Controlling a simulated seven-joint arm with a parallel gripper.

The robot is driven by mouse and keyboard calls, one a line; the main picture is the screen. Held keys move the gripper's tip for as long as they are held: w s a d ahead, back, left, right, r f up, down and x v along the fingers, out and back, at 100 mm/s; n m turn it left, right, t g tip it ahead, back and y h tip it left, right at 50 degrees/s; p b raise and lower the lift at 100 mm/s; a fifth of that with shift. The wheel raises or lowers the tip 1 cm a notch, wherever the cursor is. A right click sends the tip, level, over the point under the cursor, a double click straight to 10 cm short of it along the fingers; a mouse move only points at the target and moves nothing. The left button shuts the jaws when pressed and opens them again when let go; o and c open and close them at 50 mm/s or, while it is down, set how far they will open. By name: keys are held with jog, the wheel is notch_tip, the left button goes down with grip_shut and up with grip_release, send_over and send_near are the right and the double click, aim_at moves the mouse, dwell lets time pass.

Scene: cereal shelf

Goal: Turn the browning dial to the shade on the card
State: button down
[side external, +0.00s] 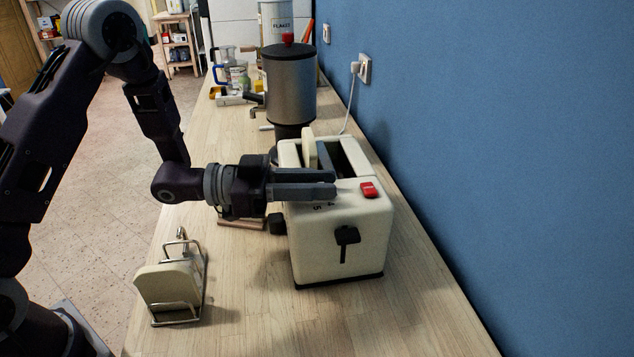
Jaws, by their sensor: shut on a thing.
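A cream toaster (340,245) with a black base stands on the counter beside the blue wall. A pale bread slice (308,148) sticks up from one of its slots. Dark numerals, a 4 and a 5 among them, show on its top beside my fingers. My gripper (333,182) reaches in level from the left over the toaster top, its fingers close together on the browning dial. The fingers cover the dial, so its setting is hidden. I cannot make out the shade card.
A metal rack (190,262) holding bread stands at the front left. A steel canister (290,88) with a dark lid stands behind the toaster, with jars and a mug farther back. A plug (357,68) sits in the wall socket.

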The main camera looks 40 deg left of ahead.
jog(key=shift+m+g+h, duration=0.3)
jog(key=shift+m+g, duration=0.1)
jog(key=shift+g, duration=0.2)
jog(key=m+g+h, duration=0.1)
jog(key=m+g, duration=0.1)
jog(key=g, duration=0.2)
jog(key=shift+m+h, duration=0.4)
jog(key=shift+m+g+h, duration=0.4)
jog(key=shift+m+g, duration=1.5)
jog(key=shift+g, duration=1.3)
jog(key=c, duration=1.3)
grip_release()
jog(key=shift+a, duration=0.15)
jog(key=a, duration=0.6)
jog(key=shift+w+a, duration=0.2)
jog(key=shift+a, duration=0.2)
